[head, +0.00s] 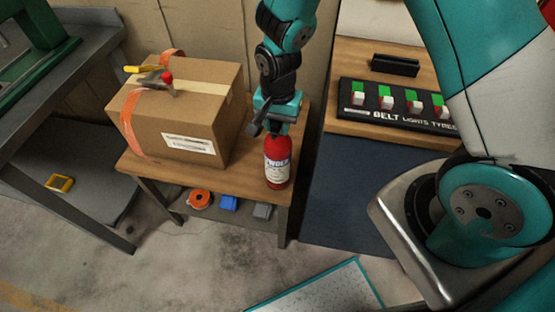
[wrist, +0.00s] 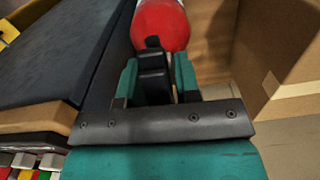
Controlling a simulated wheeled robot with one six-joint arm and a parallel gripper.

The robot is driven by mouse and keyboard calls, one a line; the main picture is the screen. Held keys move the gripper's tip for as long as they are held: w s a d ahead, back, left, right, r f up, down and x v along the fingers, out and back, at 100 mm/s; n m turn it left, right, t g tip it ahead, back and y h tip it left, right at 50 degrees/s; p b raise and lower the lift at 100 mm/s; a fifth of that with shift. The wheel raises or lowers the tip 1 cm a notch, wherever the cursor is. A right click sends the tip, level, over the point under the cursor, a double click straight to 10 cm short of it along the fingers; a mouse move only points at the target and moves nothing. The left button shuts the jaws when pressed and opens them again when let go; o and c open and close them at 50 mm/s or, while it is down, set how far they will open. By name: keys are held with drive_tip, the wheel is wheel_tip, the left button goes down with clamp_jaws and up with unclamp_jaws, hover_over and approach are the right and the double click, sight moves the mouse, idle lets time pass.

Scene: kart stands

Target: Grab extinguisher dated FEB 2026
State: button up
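A red fire extinguisher (head: 277,174) stands upright near the front right corner of a wooden table. Its pale label reads something like "POWDER"; I cannot read a date. My gripper (head: 268,117) is at its top in the head view and hides the valve and handle. In the wrist view my gripper's teal fingers (wrist: 157,82) are either side of the extinguisher's black handle (wrist: 153,68), with the red body (wrist: 160,24) beyond. The fingers look very near the handle, but I cannot tell whether they press on it.
A cardboard box (head: 190,105) with tools on top fills the table (head: 258,185) to the left. A lower shelf holds an orange roll (head: 200,199) and a blue block (head: 229,202). A switch panel (head: 398,105) lies at right. A grey bench (head: 60,95) stands at left.

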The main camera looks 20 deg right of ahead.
clamp_jaws()
drive_tip(key=shift+r, duration=0.1)
idle(1.0)
